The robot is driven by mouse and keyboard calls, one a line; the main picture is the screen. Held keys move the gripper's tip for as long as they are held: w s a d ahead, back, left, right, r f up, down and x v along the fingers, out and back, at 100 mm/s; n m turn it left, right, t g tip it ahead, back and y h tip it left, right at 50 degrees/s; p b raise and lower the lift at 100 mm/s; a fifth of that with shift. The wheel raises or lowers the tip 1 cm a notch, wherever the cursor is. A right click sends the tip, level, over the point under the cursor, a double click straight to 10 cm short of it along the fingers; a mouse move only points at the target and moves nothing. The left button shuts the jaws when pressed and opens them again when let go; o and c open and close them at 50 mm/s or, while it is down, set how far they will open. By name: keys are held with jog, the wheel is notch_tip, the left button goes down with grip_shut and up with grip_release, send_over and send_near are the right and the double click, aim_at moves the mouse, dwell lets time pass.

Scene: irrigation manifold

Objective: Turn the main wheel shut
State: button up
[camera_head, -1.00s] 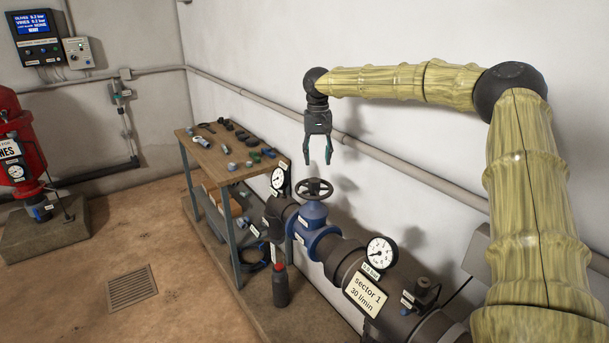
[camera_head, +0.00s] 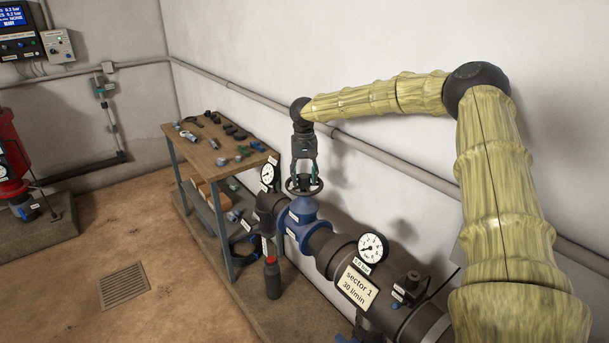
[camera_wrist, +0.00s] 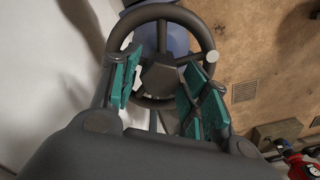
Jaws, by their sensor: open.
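The main wheel is a dark grey spoked handwheel (camera_head: 304,185) on top of a blue valve body (camera_head: 303,222) in the dark pipe line. My gripper (camera_head: 304,178) points down at the wheel from above. The fingers are open and spread apart on either side of the hub, over the wheel's spokes. I cannot tell whether the pads touch the wheel. Part of the rim is hidden behind the fingers.
A wooden-topped bench (camera_head: 190,145) with several small fittings stands left of the valve. Pressure gauges (camera_head: 372,247) rise from the pipe, near a "sector 1" plate (camera_head: 357,286). A dark bottle with a red cap (camera_head: 272,279) stands below. The wall is close behind.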

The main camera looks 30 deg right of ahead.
jog(key=shift+d+f, duration=0.1)
jog(key=shift+f, duration=0.15)
jog(key=c, duration=0.7)
jog(key=shift+c, duration=0.2)
jog(key=shift+m, duration=0.3)
